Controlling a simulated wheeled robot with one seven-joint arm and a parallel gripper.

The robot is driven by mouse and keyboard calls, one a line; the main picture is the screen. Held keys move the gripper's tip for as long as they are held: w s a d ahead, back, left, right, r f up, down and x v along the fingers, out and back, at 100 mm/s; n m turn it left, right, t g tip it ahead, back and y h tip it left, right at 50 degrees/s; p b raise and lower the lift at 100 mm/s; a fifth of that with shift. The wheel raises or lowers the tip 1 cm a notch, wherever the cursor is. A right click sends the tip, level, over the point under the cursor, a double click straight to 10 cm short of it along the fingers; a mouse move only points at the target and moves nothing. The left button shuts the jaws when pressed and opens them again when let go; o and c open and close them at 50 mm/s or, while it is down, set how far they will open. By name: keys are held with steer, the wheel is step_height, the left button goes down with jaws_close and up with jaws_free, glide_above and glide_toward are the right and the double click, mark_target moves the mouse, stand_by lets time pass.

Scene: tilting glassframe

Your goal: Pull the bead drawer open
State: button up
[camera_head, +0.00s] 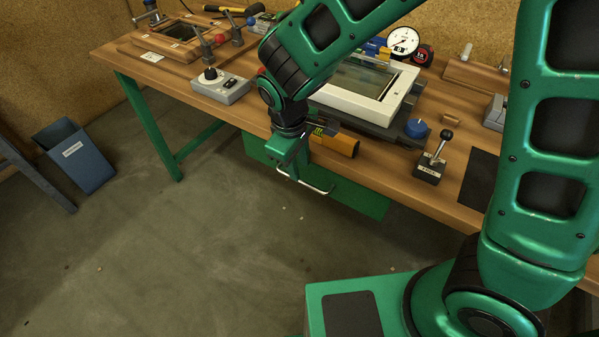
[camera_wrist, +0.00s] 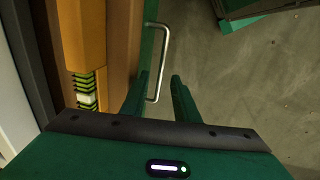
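The bead drawer is a wide green front (camera_head: 352,196) under the bench's front edge; it looks shut or nearly so. Its bent silver handle (camera_head: 318,188) sticks out into the room. In the wrist view the handle (camera_wrist: 163,60) runs from the drawer front and its bar reaches down between my fingertips. My gripper (camera_head: 292,172) points down in front of the drawer. Its fingers stand apart in the wrist view (camera_wrist: 160,76), one on each side of the bar, with visible gaps. I cannot tell whether either finger touches it. The drawer's inside is hidden.
An orange block (camera_head: 336,145) with a striped green label lies at the bench edge beside my wrist. A white-framed glass panel (camera_head: 350,100), a blue knob (camera_head: 416,128) and a black lever (camera_head: 436,158) stand on the bench (camera_head: 405,180). The floor in front is clear.

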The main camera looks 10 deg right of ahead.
mark_target(301, 180)
steer(key=shift+w+d+f, duration=0.15)
steer(key=shift+w+f, duration=0.05)
steer(key=shift+f, duration=1.15)
steer(key=shift+w+d+f, duration=0.1)
steer(key=shift+w+f, duration=0.05)
steer(key=shift+f, duration=1.15)
steer(key=shift+c, duration=0.3)
jaws_close()
